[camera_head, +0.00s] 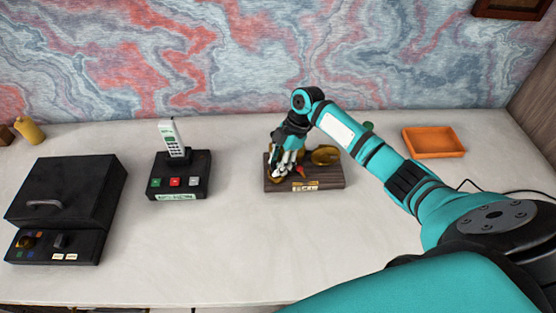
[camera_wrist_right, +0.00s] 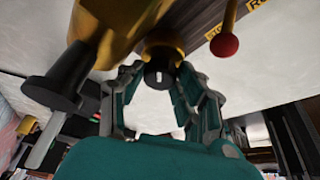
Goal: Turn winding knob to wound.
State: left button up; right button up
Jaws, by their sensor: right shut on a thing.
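The device with the winding knob stands on a dark wooden base (camera_head: 318,182) at the back middle of the desk, with brass-coloured parts and yellow labels on its front. My right gripper (camera_head: 288,165) is at the left end of this device. In the right wrist view, my right gripper (camera_wrist_right: 160,85) is shut on the winding knob (camera_wrist_right: 158,72), a dark round knob with a white mark on its face, in front of a brass collar. A red ball-tipped lever (camera_wrist_right: 224,44) is to its right. My left gripper is not in view.
A phone on a black button box (camera_head: 180,175) stands left of the device. A black case with a handle (camera_head: 65,205) is at far left. An orange tray (camera_head: 434,142) lies at the back right. The desk front (camera_head: 230,255) is clear.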

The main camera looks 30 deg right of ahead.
jog(key=shift+s+r+m+p, duration=0.1)
jog(key=shift+r+m+p, duration=0.2)
jog(key=shift+m+p, duration=0.2)
jog(key=shift+f+m+t, duration=0.2)
jog(key=shift+m+t, duration=0.2)
jog(key=shift+m, duration=0.1)
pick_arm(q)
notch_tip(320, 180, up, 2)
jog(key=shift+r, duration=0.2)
pick_arm(e)
jog(key=o, duration=0.9)
jog(key=shift+c, duration=0.2)
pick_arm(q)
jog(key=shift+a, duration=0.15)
pick_arm(e)
jog(key=shift+d, duration=0.1)
jog(key=v, duration=1.1)
jog(key=shift+r, duration=0.4)
jog(key=shift+s+d+f, duration=0.1)
